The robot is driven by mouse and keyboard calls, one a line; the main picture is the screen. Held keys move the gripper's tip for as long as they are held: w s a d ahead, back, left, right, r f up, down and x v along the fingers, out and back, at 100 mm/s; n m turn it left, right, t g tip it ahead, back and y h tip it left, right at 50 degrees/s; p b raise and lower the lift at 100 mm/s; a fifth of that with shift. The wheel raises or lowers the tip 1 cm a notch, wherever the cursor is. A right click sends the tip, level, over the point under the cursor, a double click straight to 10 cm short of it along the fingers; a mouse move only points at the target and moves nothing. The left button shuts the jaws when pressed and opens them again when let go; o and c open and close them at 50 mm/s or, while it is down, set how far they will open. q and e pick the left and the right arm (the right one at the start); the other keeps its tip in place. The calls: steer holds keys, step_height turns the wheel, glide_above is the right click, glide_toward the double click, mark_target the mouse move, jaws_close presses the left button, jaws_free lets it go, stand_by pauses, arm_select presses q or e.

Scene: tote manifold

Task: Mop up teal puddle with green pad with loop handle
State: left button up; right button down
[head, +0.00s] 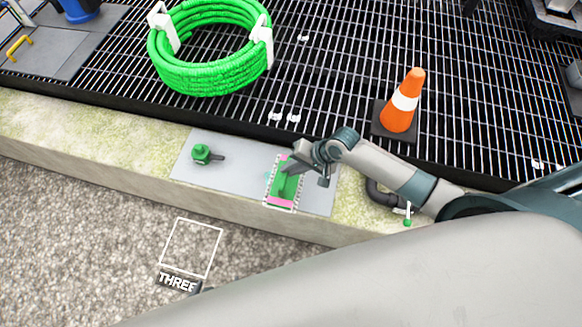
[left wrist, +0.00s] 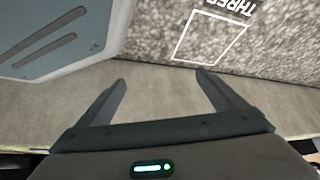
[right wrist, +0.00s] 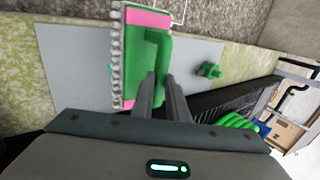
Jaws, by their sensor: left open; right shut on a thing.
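The green pad (head: 284,188) has pink end bands, pale fringed edges and a green loop handle (right wrist: 160,57). It is over the grey plate (head: 235,180) on the stone ledge; I cannot tell whether it touches the plate. My right gripper (right wrist: 158,84) is shut on the handle, and in the head view it covers the pad's upper part. A small sliver of teal, likely the puddle (head: 267,175), shows at the pad's left edge; any other part of it is hidden. My left gripper (left wrist: 160,84) is open and empty in the left wrist view.
A green knobbed fitting (head: 201,153) sits on the plate's left part. An orange cone (head: 403,100) and a green hose coil (head: 205,80) stand on the grating. A black pipe (head: 380,197) is right of the plate. A white square outline (head: 191,248) marks the gravel.

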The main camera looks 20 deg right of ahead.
mark_target(292, 179)
arm_select(q)
steer(key=shift+f+b, duration=0.25)
steer(key=shift+b, duration=0.05)
arm_select(e)
steer(key=shift+f, duration=0.25)
step_height(292, 179, down, 2)
steer(key=b, duration=0.2)
steer(key=shift+b, duration=0.3)
arm_select(q)
steer(key=s+a+f+g+y+b, duration=0.1)
steer(key=s+a+f+g+b, duration=0.1)
steer(key=s+a+g, duration=0.2)
arm_select(e)
steer(key=shift+f, duration=0.9)
steer(key=shift+b, duration=0.3)
steer(key=shift+f+b, duration=0.6)
steer(key=shift+b, duration=0.15)
arm_select(q)
step_height(292, 179, up, 7)
steer(key=w, duration=0.2)
steer(key=shift+d+f+b, duration=0.15)
steer(key=shift+d+b, duration=0.05)
steer(key=shift+b, duration=0.15)
arm_select(e)
steer(key=shift+f, duration=0.25)
arm_select(q)
steer(key=shift+w, duration=0.1)
